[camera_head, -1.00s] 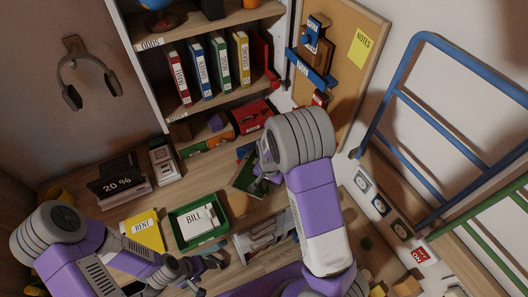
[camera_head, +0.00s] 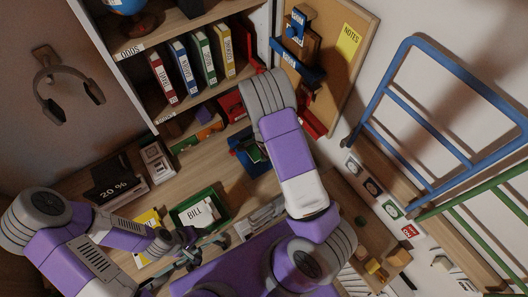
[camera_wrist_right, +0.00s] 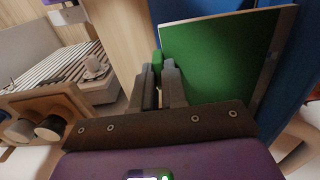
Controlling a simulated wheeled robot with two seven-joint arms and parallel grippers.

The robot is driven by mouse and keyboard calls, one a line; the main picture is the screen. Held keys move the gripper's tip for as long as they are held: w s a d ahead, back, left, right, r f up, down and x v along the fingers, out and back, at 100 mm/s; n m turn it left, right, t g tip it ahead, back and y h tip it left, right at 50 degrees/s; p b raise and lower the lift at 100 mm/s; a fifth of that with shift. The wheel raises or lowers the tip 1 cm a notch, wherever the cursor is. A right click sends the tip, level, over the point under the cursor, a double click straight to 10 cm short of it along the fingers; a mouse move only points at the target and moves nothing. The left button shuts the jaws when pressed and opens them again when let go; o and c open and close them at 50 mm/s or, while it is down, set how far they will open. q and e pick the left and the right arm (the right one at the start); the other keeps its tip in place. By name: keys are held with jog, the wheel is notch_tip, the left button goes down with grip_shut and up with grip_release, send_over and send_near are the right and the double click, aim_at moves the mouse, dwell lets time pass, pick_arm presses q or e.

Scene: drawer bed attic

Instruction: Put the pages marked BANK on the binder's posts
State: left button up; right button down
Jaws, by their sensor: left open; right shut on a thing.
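No page with a readable BANK mark shows, and I cannot make out any binder posts. In the head view my right arm hides this gripper, and a bit of green (camera_head: 257,152) shows beside the arm over a blue thing (camera_head: 240,160). My left gripper (camera_head: 208,249) is open and empty, low over the desk in front of the green tray.
The green tray (camera_head: 226,208) holds papers marked BILL (camera_head: 201,212). A yellow sheet (camera_head: 146,222) lies left of it, partly behind my left arm. Several upright binders (camera_head: 205,61) stand on the shelf. A blue rail (camera_head: 392,85) stands at right.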

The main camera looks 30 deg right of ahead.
notch_tip(320, 180, down, 6)
jog(key=b, duration=0.5)
jog(key=shift+r, duration=0.1)
jog(key=shift+w+a, duration=0.1)
jog(key=shift+w, duration=0.05)
dwell(1.8)
jog(key=shift+f+b, duration=0.75)
jog(key=shift+f, duration=0.4)
jog(key=shift+f+b, duration=0.3)
jog(key=shift+f, duration=0.15)
jog(key=shift+f+b, duration=0.5)
jog(key=shift+f, duration=0.1)
jog(key=c, duration=1.1)
grip_release()
